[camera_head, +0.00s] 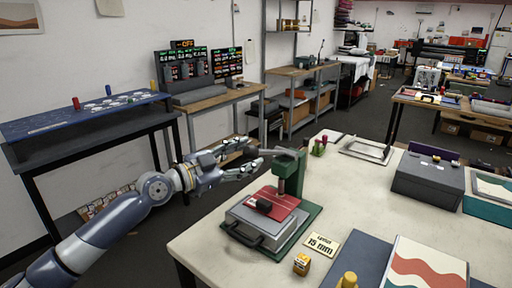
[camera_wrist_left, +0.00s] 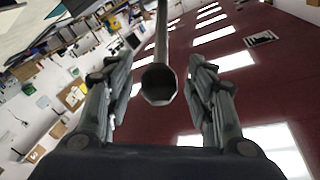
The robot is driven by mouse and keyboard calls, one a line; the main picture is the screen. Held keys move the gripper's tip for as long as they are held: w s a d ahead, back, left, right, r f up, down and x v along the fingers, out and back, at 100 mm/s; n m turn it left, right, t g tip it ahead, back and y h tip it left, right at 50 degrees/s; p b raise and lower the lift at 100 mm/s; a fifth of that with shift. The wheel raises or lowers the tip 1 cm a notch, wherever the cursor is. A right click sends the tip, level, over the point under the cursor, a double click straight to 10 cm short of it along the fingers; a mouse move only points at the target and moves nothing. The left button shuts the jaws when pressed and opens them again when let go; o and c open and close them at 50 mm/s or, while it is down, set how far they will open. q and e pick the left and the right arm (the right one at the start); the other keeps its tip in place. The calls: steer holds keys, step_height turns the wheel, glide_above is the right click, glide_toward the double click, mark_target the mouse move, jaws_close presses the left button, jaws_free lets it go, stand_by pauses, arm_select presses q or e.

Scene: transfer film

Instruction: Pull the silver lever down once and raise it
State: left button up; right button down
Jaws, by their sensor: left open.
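My left gripper is open, with a gap showing on both sides of the lever. In the head view the lever is mostly hidden by the fingers. My right gripper is out of view.
A yellow block (camera_head: 302,264) and a "15 mm" card (camera_head: 322,244) lie in front of the press. A grey box (camera_head: 428,178) stands to the right. A blue-topped bench (camera_head: 85,118) is at the left. The table (camera_head: 372,208) is clear right of the press.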

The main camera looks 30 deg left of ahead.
mark_target(256, 152)
arm_select(q)
steer(key=shift+w+d+r, duration=0.2)
steer(key=shift+w+r, duration=0.05)
steer(key=shift+w, duration=0.25)
steer(key=shift+p+x, duration=0.65)
steer(key=shift+x, duration=0.2)
steer(key=shift+w+d+f, duration=0.15)
steer(key=shift+w+f, duration=0.05)
steer(key=shift+w, duration=0.35)
steer(key=shift+f, duration=0.1)
steer(key=shift+c, duration=0.6)
jaws_close()
